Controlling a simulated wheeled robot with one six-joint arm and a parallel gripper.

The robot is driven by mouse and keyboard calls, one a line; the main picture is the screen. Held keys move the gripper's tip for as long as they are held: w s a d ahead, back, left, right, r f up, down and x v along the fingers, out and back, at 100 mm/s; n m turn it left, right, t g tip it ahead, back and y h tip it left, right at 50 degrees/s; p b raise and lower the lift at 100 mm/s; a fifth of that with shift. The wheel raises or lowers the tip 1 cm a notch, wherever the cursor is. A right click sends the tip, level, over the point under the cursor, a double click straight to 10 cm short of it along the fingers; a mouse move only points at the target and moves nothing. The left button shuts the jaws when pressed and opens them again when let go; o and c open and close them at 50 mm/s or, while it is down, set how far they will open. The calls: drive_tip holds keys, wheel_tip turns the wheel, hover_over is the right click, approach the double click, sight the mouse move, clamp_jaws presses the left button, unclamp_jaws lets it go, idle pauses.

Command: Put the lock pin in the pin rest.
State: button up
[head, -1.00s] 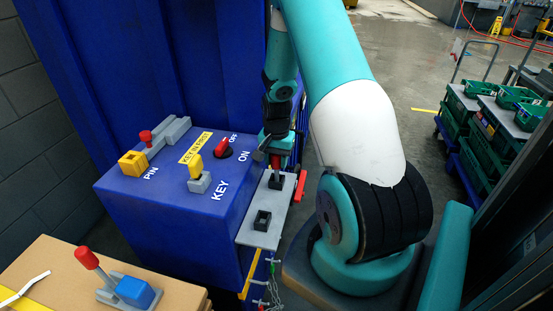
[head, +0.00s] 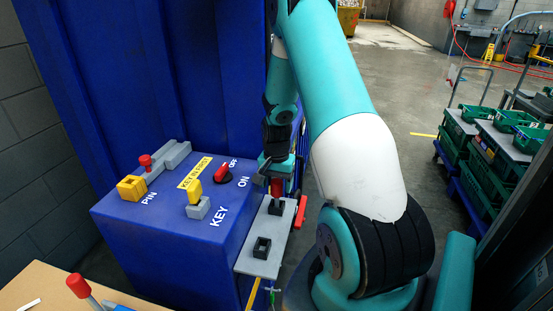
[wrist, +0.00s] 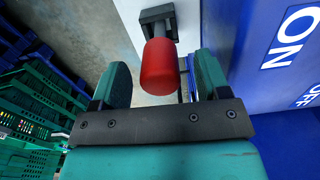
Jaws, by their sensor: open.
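A red-handled pin (wrist: 160,65), which looks like the lock pin, stands at a dark square socket (wrist: 157,14) on a grey shelf in the wrist view. In the head view the pin (head: 277,186) shows below my wrist, at the far socket (head: 276,208) of the shelf. I cannot tell how deep it sits. My gripper (wrist: 160,82) is open, with one finger on each side of the red handle and gaps visible. A second dark socket (head: 262,246) nearer on the shelf is empty. Which socket is the pin rest is not labelled.
The blue box (head: 150,245) carries a yellow PIN block (head: 131,188) with a red-knobbed bolt (head: 146,162), a yellow key (head: 195,195) and a red switch (head: 222,172). Another red-topped item (head: 78,286) stands at the lower left. Green crates (head: 465,117) stand right.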

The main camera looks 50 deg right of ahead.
wheel_tip(320, 180, up, 16)
drive_tip(key=b, duration=0.2)
drive_tip(key=shift+b, duration=0.35)
drive_tip(key=shift+f, duration=0.1)
